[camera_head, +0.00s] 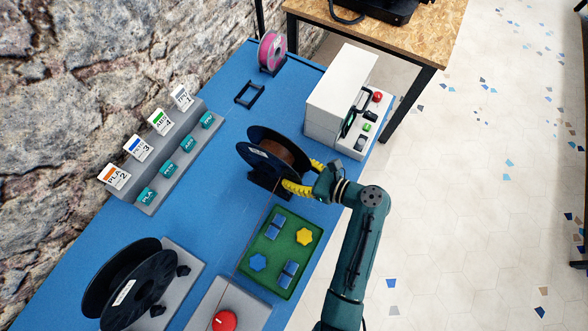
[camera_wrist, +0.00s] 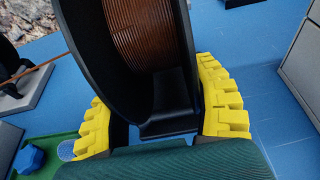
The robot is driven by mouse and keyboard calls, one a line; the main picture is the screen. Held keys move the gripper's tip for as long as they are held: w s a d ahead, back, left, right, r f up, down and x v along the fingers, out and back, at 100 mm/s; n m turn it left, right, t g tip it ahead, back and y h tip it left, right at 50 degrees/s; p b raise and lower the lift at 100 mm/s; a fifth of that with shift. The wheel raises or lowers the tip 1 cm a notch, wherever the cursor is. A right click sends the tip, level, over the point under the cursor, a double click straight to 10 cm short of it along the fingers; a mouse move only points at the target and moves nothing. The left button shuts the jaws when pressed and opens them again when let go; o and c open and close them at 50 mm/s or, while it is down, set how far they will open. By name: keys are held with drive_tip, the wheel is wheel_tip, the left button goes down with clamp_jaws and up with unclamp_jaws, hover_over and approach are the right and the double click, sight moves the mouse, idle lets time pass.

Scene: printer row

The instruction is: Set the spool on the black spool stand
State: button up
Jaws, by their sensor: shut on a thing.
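A spool (camera_head: 258,154) with black flanges and brown filament stands upright near the middle of the blue table. My gripper (camera_head: 305,186), with yellow fingers, is shut on its near lower side. In the wrist view, my fingers (camera_wrist: 160,125) are on either side of the spool (camera_wrist: 148,45). A black stand-like block (camera_head: 266,184) shows below the spool; its upper part (camera_wrist: 168,115) also shows below the filament in the wrist view. I cannot tell whether the spool rests on it. An empty black frame-like stand (camera_head: 250,94) is farther back.
A pink spool (camera_head: 272,50) stands at the back. A white box-like device (camera_head: 340,90) is on the right. A green tray (camera_head: 262,270) with blue and yellow pieces lies in front. A large black spool (camera_head: 130,285) and labelled racks (camera_head: 155,205) are on the left.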

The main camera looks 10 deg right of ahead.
drive_tip(key=o, duration=1.2)
drive_tip(key=shift+o, duration=0.5)
drive_tip(key=v, duration=1.2)
drive_tip(key=shift+w+r, duration=0.1)
